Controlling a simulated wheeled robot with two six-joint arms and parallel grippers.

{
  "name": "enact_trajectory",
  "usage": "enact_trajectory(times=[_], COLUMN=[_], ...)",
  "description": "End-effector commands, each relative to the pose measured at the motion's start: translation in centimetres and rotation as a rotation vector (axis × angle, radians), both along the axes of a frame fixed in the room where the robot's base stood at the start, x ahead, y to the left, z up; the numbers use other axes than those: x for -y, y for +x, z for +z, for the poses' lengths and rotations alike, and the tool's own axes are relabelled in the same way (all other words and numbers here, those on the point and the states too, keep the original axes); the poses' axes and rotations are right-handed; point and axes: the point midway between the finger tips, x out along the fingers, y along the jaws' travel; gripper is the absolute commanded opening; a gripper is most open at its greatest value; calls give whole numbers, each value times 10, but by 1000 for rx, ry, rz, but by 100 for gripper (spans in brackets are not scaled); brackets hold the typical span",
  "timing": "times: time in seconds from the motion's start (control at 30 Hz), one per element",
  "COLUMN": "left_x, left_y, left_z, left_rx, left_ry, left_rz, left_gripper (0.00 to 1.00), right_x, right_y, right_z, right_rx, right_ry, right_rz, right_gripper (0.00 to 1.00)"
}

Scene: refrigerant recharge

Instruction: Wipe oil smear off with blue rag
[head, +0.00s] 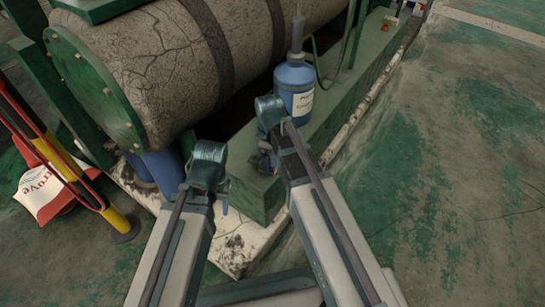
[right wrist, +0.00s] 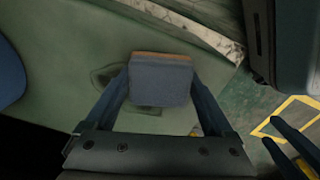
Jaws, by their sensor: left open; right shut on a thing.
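My right gripper (right wrist: 160,85) is shut on the blue rag (right wrist: 162,82), a folded blue-grey pad with an orange-brown far edge. It is over the green plinth top (right wrist: 60,60); I cannot tell whether the rag touches it. The oil smear (right wrist: 106,75) is a dark patch just left of the rag, partly hidden by a finger. In the head view the right gripper (head: 266,160) is mostly hidden by its own wrist, beside the blue bottle. My left gripper (head: 222,198) is to its left; its two separate, empty fingers show in the right wrist view (right wrist: 292,142).
A blue bottle (head: 293,86) with a pale label stands on the plinth. A large cracked tank (head: 170,65) with a green end lies behind my arms. A red and yellow stand and a white-and-red bag (head: 45,192) are at left. Open floor (head: 460,170) lies right.

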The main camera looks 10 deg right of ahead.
Motion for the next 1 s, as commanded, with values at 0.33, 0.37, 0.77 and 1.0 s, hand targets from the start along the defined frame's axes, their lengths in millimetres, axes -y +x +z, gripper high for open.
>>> enact_trajectory(times=[0.33,0.37,0.77,1.0], left_x=[0,0,0,0], left_y=[0,0,0,0], left_z=[-1,-1,1,1], left_rx=[0,0,0,0], left_ry=[0,0,0,0], left_rz=[0,0,0,0], left_gripper=[50,50,50,50], right_x=[-10,-11,-31,-32], right_y=[5,7,30,31], right_z=[-1,-1,1,1], right_rx=[-5,-5,-3,-2], right_ry=[7,7,5,4], right_rz=[5,5,3,2], right_gripper=[43,43,42,42])
